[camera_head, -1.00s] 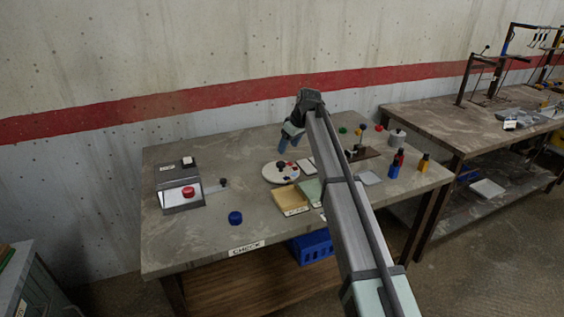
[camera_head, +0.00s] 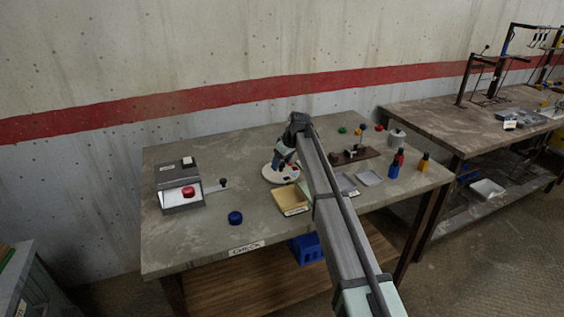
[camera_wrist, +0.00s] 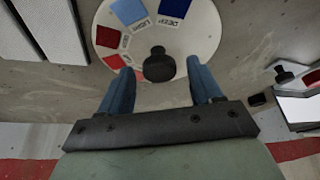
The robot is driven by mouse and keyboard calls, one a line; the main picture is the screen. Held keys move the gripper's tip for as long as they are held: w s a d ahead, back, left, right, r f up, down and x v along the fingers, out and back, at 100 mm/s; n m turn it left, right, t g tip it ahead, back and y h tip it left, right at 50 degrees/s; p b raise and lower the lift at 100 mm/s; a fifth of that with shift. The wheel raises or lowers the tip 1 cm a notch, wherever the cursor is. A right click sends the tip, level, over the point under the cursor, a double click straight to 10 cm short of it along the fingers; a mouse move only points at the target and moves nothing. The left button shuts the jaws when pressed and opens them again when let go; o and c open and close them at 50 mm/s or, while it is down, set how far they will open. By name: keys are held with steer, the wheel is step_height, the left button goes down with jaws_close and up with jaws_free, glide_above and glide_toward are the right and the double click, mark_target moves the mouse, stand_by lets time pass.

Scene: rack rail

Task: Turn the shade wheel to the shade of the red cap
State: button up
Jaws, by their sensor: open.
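The shade wheel (camera_head: 270,176) is a round white disc on the table. In the wrist view the wheel (camera_wrist: 203,38) shows light blue, dark blue and several red swatches along its left and far side. A black knob (camera_wrist: 158,66) stands up from it. My gripper (camera_wrist: 159,78) is open, its two blue fingers on either side of the knob with gaps to both; whether they are level with it I cannot tell. The red cap (camera_head: 188,191) sits in a grey box-like station at the table's left. Part of the wheel is hidden by my gripper in the head view.
A blue cap (camera_head: 235,218) lies near the table's front. A yellow tray (camera_head: 291,198) is just in front of the wheel. Bottles (camera_head: 394,168), a canister (camera_head: 397,139) and a brown stand (camera_head: 352,156) are at the right. The table's front left is mostly clear.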

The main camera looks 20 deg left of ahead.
steer(key=shift+c, duration=0.4)
jaws_close()
stand_by(0.4)
steer(key=m+t+h, duration=0.1)
steer(key=m, duration=0.2)
steer(key=shift+s+m, duration=0.15)
steer(key=shift+m, duration=0.25)
steer(key=m+t+h, duration=0.1)
steer(key=m, duration=0.3)
steer(key=shift+a+m, duration=0.15)
steer(key=shift+m, duration=0.15)
steer(key=m+t+h, duration=0.1)
steer(key=m+h, duration=0.1)
steer(key=m, duration=0.2)
steer(key=shift+a, duration=0.15)
steer(key=shift+m+h, duration=0.5)
steer(key=shift+m, duration=1.1)
steer(key=shift+s, duration=0.1)
